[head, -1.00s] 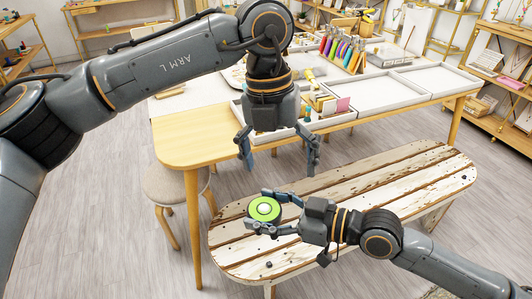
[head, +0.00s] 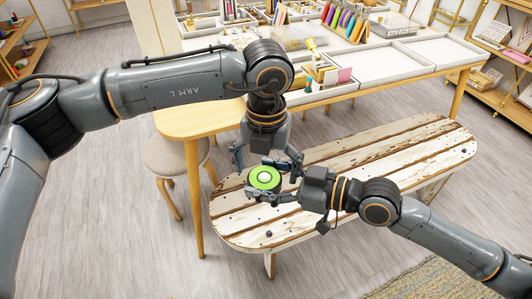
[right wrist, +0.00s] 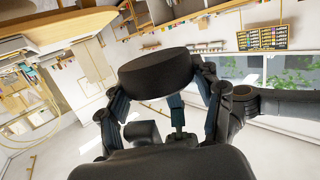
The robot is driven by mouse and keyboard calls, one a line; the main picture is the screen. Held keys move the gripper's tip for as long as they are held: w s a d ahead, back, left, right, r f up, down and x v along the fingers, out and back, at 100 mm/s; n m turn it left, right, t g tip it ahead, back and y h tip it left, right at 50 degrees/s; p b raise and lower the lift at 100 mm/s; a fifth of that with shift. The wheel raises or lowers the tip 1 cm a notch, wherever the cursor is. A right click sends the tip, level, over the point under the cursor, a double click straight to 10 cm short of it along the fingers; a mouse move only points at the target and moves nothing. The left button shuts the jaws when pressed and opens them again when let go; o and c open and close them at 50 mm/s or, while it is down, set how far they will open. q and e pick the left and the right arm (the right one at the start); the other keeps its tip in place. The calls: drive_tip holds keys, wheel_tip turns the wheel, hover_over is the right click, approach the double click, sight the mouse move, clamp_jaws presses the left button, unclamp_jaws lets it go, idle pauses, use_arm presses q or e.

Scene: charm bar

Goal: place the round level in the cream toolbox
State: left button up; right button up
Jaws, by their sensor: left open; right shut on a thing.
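The round level (head: 264,179) is a dark disc with a bright green top and a pale centre. My right gripper (head: 262,181) is shut on it and holds it above the left end of the bench. In the right wrist view the level's black side (right wrist: 157,73) shows between the fingers. My left gripper (head: 267,165) points down, open, with its fingertips close around the level's far side. I cannot tell whether they touch it. I cannot make out a cream toolbox in either view.
A worn slatted bench (head: 400,150) lies below my grippers, mostly bare. Behind it stands a wooden table (head: 190,122) with white trays (head: 390,62) and small craft items. A round stool (head: 172,156) is left of the bench. Shelves (head: 497,82) stand at the right.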

use_arm(q)
drive_tip(key=shift+f, duration=0.2)
drive_tip(key=c, duration=1.3)
use_arm(e)
drive_tip(key=o, duration=1.3)
use_arm(q)
drive_tip(key=shift+c, duration=0.2)
